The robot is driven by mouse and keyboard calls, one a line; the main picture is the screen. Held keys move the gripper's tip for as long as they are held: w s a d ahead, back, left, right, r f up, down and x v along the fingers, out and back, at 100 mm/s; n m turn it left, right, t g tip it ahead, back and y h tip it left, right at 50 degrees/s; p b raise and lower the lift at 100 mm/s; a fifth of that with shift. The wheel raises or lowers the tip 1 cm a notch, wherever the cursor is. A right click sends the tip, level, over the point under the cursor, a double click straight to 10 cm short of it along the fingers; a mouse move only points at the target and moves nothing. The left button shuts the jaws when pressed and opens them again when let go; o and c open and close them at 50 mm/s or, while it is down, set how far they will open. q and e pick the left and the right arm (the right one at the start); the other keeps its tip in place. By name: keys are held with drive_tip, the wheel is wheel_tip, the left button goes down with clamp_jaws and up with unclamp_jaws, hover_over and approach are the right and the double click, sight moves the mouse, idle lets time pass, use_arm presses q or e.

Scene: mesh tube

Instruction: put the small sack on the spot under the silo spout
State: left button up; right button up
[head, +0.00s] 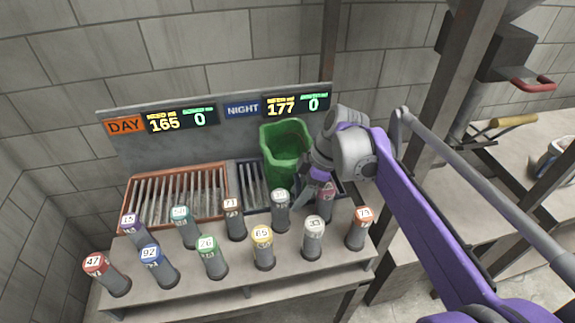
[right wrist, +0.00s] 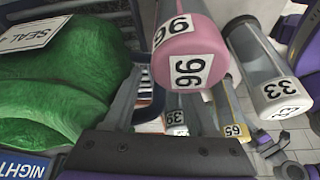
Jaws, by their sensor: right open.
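A pale, rounded thing (head: 552,160) with a dark patch lies on the bench at the right edge of the head view; it may be the small sack, but it is partly cut off. The dark grey silo outlet (head: 490,48) hangs above that bench, with a red handle (head: 532,85). The spot under it is not clearly visible. My right gripper (head: 314,198) is far left of these, low among numbered tubes. It is open, with the pink-capped tube 96 (right wrist: 185,62) close at its fingers; I cannot tell whether they touch. My left gripper is not in view.
A green container (head: 285,152) stands by the slotted racks (head: 176,198) under the DAY and NIGHT board. A steel post (head: 452,110) separates the two benches.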

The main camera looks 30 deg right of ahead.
drive_tip(key=shift+f, duration=0.25)
clamp_jaws()
idle(1.3)
